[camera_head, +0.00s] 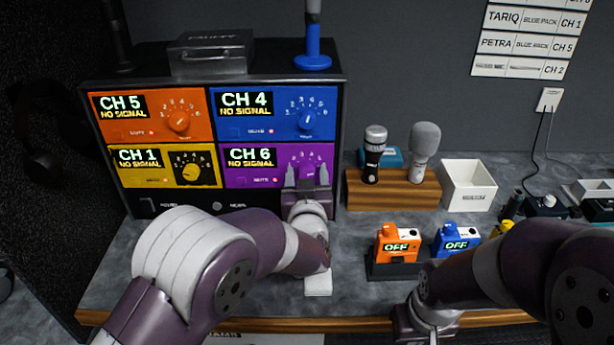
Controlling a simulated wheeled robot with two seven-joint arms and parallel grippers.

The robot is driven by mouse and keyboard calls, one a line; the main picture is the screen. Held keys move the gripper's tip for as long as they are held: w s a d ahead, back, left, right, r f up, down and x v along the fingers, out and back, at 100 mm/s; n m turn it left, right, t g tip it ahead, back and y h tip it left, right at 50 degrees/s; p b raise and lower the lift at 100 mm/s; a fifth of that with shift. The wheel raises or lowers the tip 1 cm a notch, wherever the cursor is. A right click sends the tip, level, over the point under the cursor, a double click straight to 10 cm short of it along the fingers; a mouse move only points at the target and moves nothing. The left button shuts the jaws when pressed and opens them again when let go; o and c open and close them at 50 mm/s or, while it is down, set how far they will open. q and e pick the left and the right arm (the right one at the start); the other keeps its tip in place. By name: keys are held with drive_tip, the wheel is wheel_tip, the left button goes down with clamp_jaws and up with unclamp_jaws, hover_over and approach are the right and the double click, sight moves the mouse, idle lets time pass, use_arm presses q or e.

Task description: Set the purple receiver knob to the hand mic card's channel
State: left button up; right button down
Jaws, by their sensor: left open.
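The purple receiver (240,178) is at the lower right of a four-receiver rack; its display reads CH 6, NO SIGNAL. Its purple knob (306,168) is partly hidden by my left gripper (306,176). That gripper is open, its two fingers upright on either side of the knob; I cannot tell if they touch it. Two hand mics (374,150) (424,148) stand in a wooden stand. My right gripper (427,325) is at the bottom edge, its fingers unclear.
Orange (153,117), blue (247,115) and yellow (138,174) receivers read CH 5, CH 4 and CH 1. Orange (397,246) and blue (456,240) packs reading OFF stand near my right arm. A white bin (468,185) is behind them. The left counter is mostly bare.

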use_arm(q)
drive_tip(key=c, duration=1)
drive_tip(key=shift+c, duration=0.2)
